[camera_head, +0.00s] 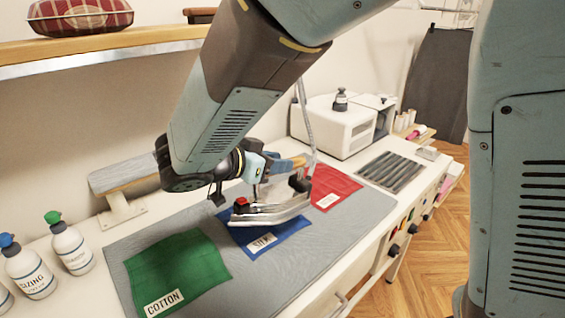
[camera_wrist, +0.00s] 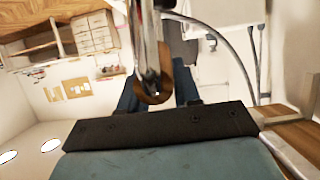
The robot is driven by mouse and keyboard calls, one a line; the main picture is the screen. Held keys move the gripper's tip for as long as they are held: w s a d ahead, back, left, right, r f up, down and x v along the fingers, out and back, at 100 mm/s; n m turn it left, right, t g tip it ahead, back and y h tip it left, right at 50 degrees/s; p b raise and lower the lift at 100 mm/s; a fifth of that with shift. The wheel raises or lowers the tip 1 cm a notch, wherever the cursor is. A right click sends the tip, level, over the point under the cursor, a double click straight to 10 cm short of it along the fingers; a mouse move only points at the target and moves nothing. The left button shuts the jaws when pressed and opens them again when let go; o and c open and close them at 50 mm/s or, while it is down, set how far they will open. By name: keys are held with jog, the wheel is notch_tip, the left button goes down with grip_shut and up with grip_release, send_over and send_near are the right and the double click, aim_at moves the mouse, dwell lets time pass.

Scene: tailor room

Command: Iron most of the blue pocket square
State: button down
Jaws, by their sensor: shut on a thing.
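The blue pocket square (camera_head: 287,243) lies flat on the grey ironing mat, with a white label reading SILK at its front edge. The iron (camera_head: 272,216), a silver soleplate with a red part and dark fittings, is over the blue square and hides much of its back part. I cannot tell whether the soleplate touches the cloth. My gripper (camera_head: 272,166) is shut on the iron, at its upper part.
A green COTTON cloth (camera_head: 178,270) lies left on the grey mat (camera_head: 335,233), a red cloth (camera_head: 334,186) right. Spray bottles (camera_head: 71,245) stand at far left. A sleeve board (camera_head: 122,178), a white machine (camera_head: 335,127) and a dark ribbed rest (camera_head: 391,171) stand around. A cord rises from the iron.

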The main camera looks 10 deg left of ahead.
jog(key=shift+w+a+f, duration=0.15)
jog(key=shift+a, duration=0.2)
jog(key=w+a+f+n+t+h, duration=0.1)
jog(key=w+a+f, duration=0.3)
jog(key=w+f, duration=0.1)
jog(key=shift+a+f, duration=0.15)
jog(key=shift+f, duration=1.3)
dwell(0.7)
jog(key=shift+s+d, duration=1.15)
jog(key=shift+d, duration=0.25)
jog(key=shift+s+d, duration=1.1)
jog(key=shift+d, duration=0.25)
